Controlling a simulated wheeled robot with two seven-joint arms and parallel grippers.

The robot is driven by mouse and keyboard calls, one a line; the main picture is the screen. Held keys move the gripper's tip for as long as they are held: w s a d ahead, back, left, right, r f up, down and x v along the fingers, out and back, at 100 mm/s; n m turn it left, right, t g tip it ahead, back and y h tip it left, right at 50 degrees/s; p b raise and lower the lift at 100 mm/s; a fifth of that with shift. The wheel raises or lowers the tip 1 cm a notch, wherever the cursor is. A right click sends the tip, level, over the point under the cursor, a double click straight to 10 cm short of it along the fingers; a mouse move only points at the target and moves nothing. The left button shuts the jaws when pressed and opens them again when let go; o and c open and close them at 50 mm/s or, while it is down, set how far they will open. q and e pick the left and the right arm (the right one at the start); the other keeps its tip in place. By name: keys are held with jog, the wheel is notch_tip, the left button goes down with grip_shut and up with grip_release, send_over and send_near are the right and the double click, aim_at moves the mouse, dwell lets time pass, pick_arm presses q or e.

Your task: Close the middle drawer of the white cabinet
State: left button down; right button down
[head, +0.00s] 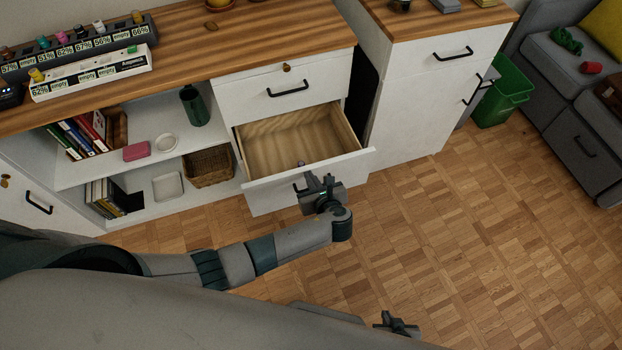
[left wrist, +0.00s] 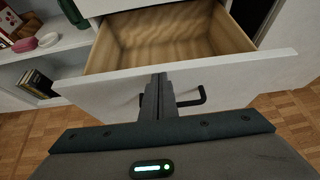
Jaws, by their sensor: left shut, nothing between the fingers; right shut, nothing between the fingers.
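The white cabinet (head: 285,72) has a wooden top and a column of drawers. Its middle drawer (head: 310,165) is pulled out and its wooden inside is empty. The top drawer above it is shut. My left gripper (head: 301,166) is shut and empty, with its fingertips at the top edge of the open drawer's front. My right gripper (head: 398,325) is low over the floor, away from the cabinet.
Left of the drawers are open shelves with a green bottle (head: 194,106), a wicker basket (head: 208,166) and books (head: 84,135). A second white cabinet (head: 425,90) stands to the right, with a green bin (head: 503,92) and grey sofa (head: 565,95) beyond. The parquet floor (head: 480,230) in front is clear.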

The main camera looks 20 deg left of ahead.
pick_arm(q)
jog(key=w+a, duration=0.6)
jog(key=w, duration=0.2)
jog(key=w+a+b, duration=0.1)
jog(key=w+a, duration=0.4)
jog(key=w, duration=0.4)
jog(key=shift+w+a, duration=0.2)
jog(key=shift+a, duration=0.2)
pick_arm(e)
jog(key=shift+w+a+f+g, duration=0.1)
jog(key=shift+w+f+g, duration=0.3)
jog(key=shift+w, duration=0.2)
pick_arm(q)
jog(key=shift+s+d, duration=0.1)
pick_arm(e)
jog(key=shift+r, duration=0.1)
